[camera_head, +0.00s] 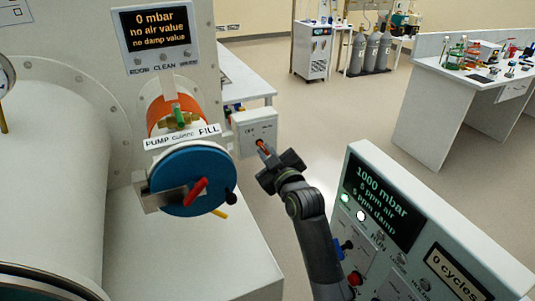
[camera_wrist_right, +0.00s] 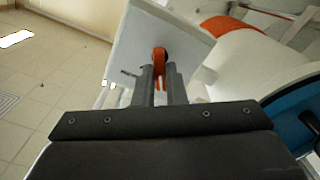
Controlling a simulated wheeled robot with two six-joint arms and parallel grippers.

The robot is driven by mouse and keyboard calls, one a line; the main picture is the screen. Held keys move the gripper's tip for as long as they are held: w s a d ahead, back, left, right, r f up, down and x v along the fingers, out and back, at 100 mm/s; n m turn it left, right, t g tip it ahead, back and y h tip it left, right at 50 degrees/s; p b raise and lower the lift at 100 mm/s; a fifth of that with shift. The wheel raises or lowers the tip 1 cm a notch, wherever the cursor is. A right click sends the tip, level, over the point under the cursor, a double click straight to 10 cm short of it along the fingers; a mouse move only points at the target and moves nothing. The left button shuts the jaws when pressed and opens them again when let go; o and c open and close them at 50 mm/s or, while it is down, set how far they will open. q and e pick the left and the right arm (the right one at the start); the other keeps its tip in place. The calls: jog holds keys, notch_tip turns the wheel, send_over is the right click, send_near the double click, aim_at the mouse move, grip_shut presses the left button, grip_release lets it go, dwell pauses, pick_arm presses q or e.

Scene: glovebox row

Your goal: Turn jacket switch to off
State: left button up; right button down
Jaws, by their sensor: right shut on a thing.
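The switch box (camera_head: 254,126) is a pale box beside the round port; its lettering is too small to read. It also shows in the right wrist view (camera_wrist_right: 190,40). An orange switch lever (camera_head: 262,145) sticks out of its face, and in the right wrist view the lever (camera_wrist_right: 159,55) stands between my fingertips. My right gripper (camera_head: 266,151) is shut on this lever, its arm reaching up from the bottom of the head view. The fingers cover part of the lever, and I cannot tell which position it points to. My left gripper is not in view.
Left of the box is the port with a blue disc door (camera_head: 190,165) and red handle (camera_head: 195,191). A control panel (camera_head: 420,240) reading "1000 mbar" stands close to the right of my right arm. Open floor lies behind; a bench (camera_head: 440,95) is far right.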

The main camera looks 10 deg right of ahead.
jog(key=c, duration=1.5)
grip_release()
jog(key=shift+s, duration=0.1)
jog(key=shift+s+d+f+b, duration=0.15)
jog(key=shift+s+b, duration=0.15)
jog(key=shift+s, duration=0.25)
jog(key=shift+s+d+b, duration=0.2)
jog(key=shift+s+b, duration=0.1)
jog(key=shift+s, duration=0.7)
jog(key=shift+s+d+b, duration=0.15)
jog(key=shift+s+b, duration=0.2)
jog(key=shift+s, duration=0.7)
jog(key=shift+s+d+b, duration=0.2)
jog(key=shift+s+b, duration=0.1)
jog(key=shift+s, duration=0.7)
